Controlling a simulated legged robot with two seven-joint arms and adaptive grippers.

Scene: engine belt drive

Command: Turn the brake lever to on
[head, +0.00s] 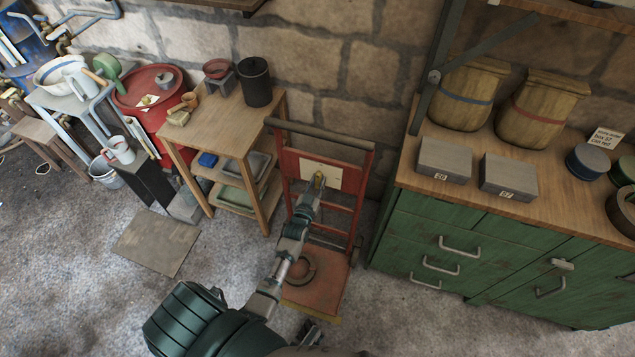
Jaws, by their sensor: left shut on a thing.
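A red hand truck (289,163) with a dark top bar stands upright against the stone wall. A pale panel (333,176) is fixed across its upper frame. A small yellowish knob (319,179) shows in front of the panel, at the tip of my left gripper (316,185). The gripper is shut on this knob, which looks like the brake lever's end. The rest of the lever is hidden behind my gripper, and I cannot tell its setting.
A green cabinet (421,240) with a wooden top stands close on the right, holding grey boxes (444,159) and sacks (466,93). A wooden shelf table (217,126) stands close on the left. A flat board (157,242) lies on the floor to the left.

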